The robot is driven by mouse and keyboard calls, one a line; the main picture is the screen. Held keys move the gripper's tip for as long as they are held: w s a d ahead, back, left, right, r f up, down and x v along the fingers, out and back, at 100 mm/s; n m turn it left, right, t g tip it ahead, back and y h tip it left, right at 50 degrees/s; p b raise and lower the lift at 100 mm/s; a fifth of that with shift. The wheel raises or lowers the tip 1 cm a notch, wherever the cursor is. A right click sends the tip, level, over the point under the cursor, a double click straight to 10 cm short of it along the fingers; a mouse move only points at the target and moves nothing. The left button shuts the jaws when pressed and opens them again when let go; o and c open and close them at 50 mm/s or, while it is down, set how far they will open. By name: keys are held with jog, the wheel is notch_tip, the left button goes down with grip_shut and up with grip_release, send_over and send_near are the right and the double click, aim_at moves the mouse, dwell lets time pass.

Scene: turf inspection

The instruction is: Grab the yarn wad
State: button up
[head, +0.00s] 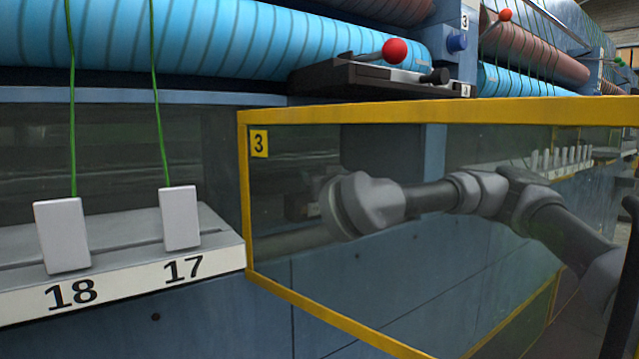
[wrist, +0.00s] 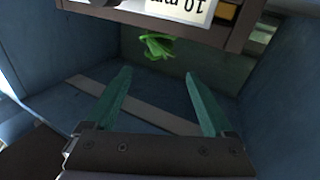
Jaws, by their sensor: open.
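The yarn wad (wrist: 157,45) is a small bright green tangle in the wrist view, near the top middle, just under a brown-edged part with a white label. My gripper (wrist: 158,85) is open in the wrist view, its two green fingers spread apart. The wad shows beyond the fingertips, roughly centred between them, and nothing is between the fingers. In the head view my arm shows behind the clear yellow-framed panel. The gripper's fingers and the wad are hidden there.
A yellow-framed clear panel (head: 420,111) marked 3 stands in front of my arm. A ledge (head: 120,276) numbered 18 and 17 holds white blocks with green threads. Red-knobbed levers and blue rollers (head: 220,40) are above. In the wrist view, blue walls (wrist: 40,45) flank both sides.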

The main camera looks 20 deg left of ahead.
jog(key=shift+m+g+h, duration=0.4)
jog(key=shift+g, duration=0.2)
jog(key=x, duration=0.2)
jog(key=f+x, duration=0.1)
jog(key=x, duration=0.5)
jog(key=shift+d+f, duration=0.3)
grip_shut()
